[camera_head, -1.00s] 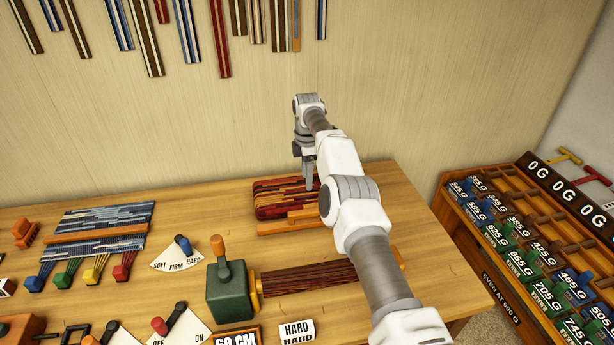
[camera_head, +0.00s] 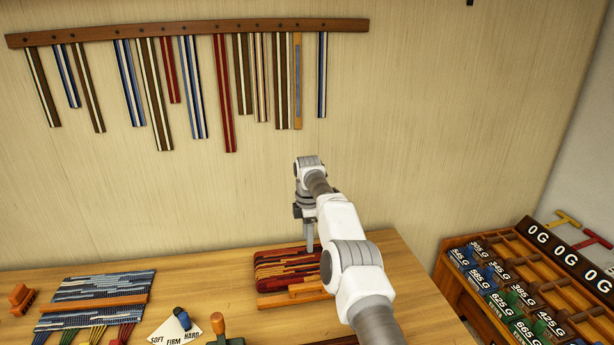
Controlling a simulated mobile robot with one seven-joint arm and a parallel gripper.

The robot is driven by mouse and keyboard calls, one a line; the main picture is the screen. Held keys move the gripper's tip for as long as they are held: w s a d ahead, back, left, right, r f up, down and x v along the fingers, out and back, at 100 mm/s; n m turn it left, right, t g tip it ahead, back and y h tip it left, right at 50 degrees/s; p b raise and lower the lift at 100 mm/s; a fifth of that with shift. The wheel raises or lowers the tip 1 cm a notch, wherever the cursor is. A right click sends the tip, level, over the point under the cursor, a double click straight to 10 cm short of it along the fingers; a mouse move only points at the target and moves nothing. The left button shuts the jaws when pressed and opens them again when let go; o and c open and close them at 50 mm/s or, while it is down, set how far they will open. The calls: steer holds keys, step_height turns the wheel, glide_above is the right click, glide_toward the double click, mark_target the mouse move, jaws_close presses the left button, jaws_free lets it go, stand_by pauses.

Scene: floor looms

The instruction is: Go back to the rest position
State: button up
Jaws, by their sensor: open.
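My gripper (camera_head: 309,239) points down at the back of the table, in front of the wall. It is open, though its fingers overlap from this side and the gap between them is hard to see. My arm covers the right end of that piece.
The wooden table (camera_head: 215,272) holds a blue woven piece (camera_head: 95,290) at left and a SOFT-FIRM-HARD dial (camera_head: 172,330). A rack of labelled weights (camera_head: 470,250) stands right. Striped bands hang from a wall rail (camera_head: 190,30).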

steer(key=s+d+r+m+t, duration=0.1)
steer(key=s+r+m, duration=0.1)
steer(key=r, duration=0.7)
steer(key=s+d+r+m, duration=0.1)
steer(key=s+r+m, duration=0.1)
steer(key=r, duration=0.7)
steer(key=s+d+r+m+t, duration=0.2)
steer(key=s+d+r+m, duration=0.25)
steer(key=s+r, duration=0.65)
steer(key=s+d+r+m+t+b, duration=0.1)
steer(key=s+d+m, duration=0.15)
steer(key=s, duration=0.55)
steer(key=s+d+r+m, duration=0.1)
steer(key=s+d+m, duration=0.15)
steer(key=s, duration=0.55)
steer(key=s+d+f+m, duration=0.1)
steer(key=s+f+m, duration=0.2)
steer(key=s, duration=0.4)
steer(key=s+d+f+m+t, duration=0.1)
steer(key=s+f+m, duration=0.2)
steer(key=s+f, duration=0.2)
steer(key=shift+s+m+b, duration=0.3)
steer(key=shift+s+m, duration=0.05)
steer(key=shift+s, duration=1.4)
steer(key=shift+f, duration=0.1)
